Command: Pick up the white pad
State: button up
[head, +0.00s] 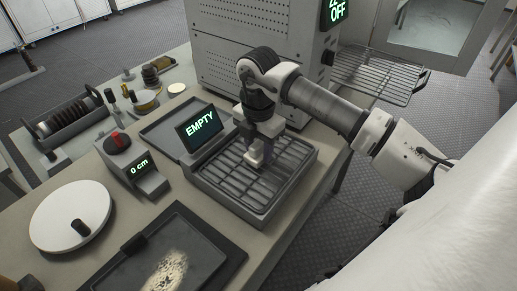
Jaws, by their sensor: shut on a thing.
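My gripper (261,155) points down just above the slatted grey tray (228,207) at the centre. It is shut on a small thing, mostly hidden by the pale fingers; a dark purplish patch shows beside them. I cannot tell whether this is the white pad. No separate white pad can be made out for sure. A large white round disc (62,205) with a black knob lies at the left of the bench.
A display reading EMPTY (200,130) stands behind the tray. A red-knobbed device (130,165) reads 0 cm. A large grey machine (235,50) reading OFF is behind. A dark tray (215,255) with pale speckled material is in front. A wire rack (385,75) juts out right.

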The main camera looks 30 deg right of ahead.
aim_at(258, 143)
notch_tip(258, 143, up, 20)
jog(key=p, duration=0.9)
jog(key=o, duration=0.3)
jog(key=shift+c, duration=1)
jog(key=shift+f, duration=0.1)
